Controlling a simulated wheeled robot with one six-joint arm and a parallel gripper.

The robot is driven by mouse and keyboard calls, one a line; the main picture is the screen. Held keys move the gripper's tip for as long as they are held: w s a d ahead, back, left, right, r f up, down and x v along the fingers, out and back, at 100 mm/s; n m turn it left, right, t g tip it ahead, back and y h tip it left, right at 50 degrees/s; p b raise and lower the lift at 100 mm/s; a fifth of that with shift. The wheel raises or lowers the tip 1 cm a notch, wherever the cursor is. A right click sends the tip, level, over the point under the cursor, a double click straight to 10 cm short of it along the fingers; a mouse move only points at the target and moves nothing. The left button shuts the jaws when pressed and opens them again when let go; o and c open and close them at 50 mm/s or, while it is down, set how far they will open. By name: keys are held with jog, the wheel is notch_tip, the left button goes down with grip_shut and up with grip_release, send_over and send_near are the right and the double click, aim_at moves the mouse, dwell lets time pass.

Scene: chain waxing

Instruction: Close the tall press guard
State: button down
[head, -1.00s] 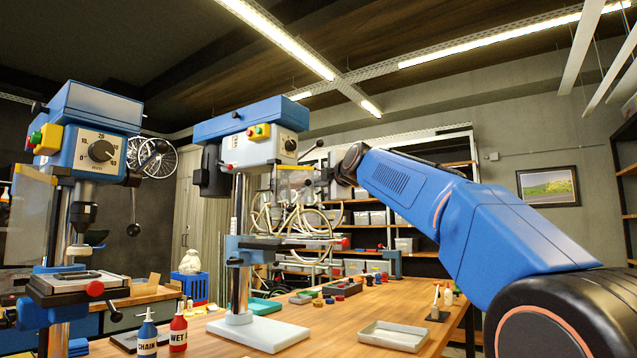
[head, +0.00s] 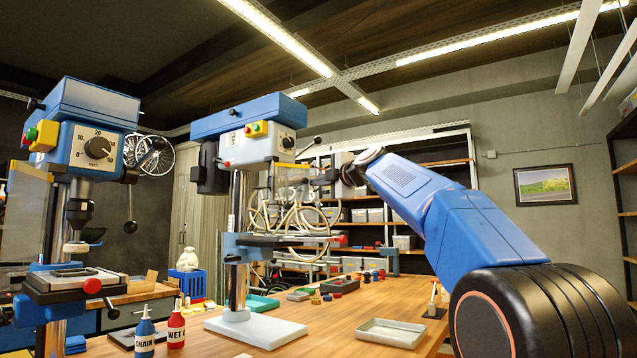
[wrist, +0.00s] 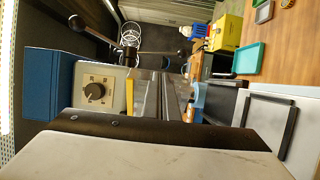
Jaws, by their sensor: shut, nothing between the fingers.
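The tall drill press (head: 245,150) stands mid-picture in the head view, with a blue top, pale head and long steel column. Its clear guard (head: 292,184) has a yellow upper edge and sits at the right side of the head. Whether it is open or shut is hard to tell. My gripper (head: 322,180) is shut and empty, its dark end close to the right side of the guard. I cannot tell whether they touch. In the wrist view, which is turned sideways, a yellow strip (wrist: 130,97) and a clear panel lie near the middle.
Two bottles (head: 176,328), a grey tray (head: 391,333) and small parts are on the wooden bench (head: 330,320).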

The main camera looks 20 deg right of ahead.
jog(key=w+n+g+y, duration=0.4)
jog(key=w+n+y, duration=0.1)
jog(key=w+y, duration=0.1)
jog(key=shift+w+a+n+y, duration=0.15)
jog(key=shift+w+n+y, duration=0.2)
jog(key=shift+y, duration=0.55)
dwell(0.7)
jog(key=v, duration=1.7)
